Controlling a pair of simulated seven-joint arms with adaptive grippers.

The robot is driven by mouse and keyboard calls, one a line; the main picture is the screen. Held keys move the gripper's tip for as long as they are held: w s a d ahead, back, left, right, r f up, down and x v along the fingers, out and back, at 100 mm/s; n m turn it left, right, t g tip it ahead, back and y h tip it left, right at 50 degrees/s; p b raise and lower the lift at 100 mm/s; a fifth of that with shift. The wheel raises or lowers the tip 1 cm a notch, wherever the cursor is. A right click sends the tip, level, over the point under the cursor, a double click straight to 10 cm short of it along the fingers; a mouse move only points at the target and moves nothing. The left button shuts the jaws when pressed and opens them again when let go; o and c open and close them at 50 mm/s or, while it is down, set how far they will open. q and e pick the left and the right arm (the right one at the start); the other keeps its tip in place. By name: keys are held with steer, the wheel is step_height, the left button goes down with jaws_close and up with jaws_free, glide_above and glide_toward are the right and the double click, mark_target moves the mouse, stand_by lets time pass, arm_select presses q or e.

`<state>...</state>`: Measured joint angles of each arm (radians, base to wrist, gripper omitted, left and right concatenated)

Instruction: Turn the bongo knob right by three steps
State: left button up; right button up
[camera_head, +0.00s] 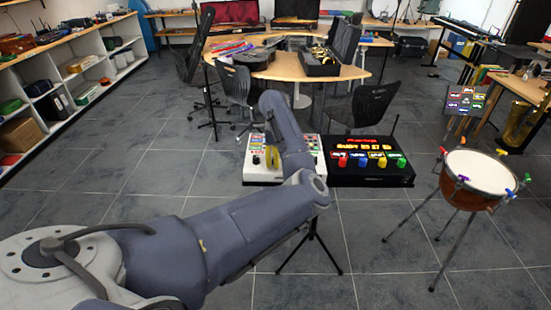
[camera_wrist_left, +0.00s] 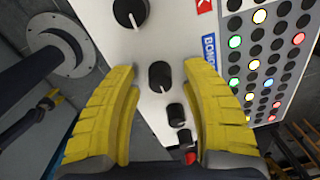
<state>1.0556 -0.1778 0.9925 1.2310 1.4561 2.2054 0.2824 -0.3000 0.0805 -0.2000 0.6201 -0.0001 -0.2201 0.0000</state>
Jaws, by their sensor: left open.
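The white drum machine (camera_head: 262,176) stands in the middle of the head view, partly hidden by my left arm. In the left wrist view its white panel (camera_wrist_left: 185,20) shows a blue label, partly covered, that seems to start with "BON". The black bongo knob (camera_wrist_left: 160,76) is beside that label, with a white pointer line on it. My left gripper (camera_wrist_left: 163,90) has yellow fingers, open, one on each side of this knob with gaps between. In the head view the yellow fingers (camera_head: 271,157) are at the machine's left part. My right gripper is not in view.
Another black knob (camera_wrist_left: 130,12) is above, and smaller black knobs (camera_wrist_left: 176,116) and a red button (camera_wrist_left: 190,157) are below. A grid of lit buttons (camera_wrist_left: 262,60) is at right. A black machine (camera_head: 370,174) stands right of the white one, with a drum (camera_head: 478,170) further right.

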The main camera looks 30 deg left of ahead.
arm_select(q)
steer(key=shift+r, duration=0.1)
step_height(320, 180, up, 12)
steer(key=shift+s, duration=0.2)
stand_by(0.4)
stand_by(0.4)
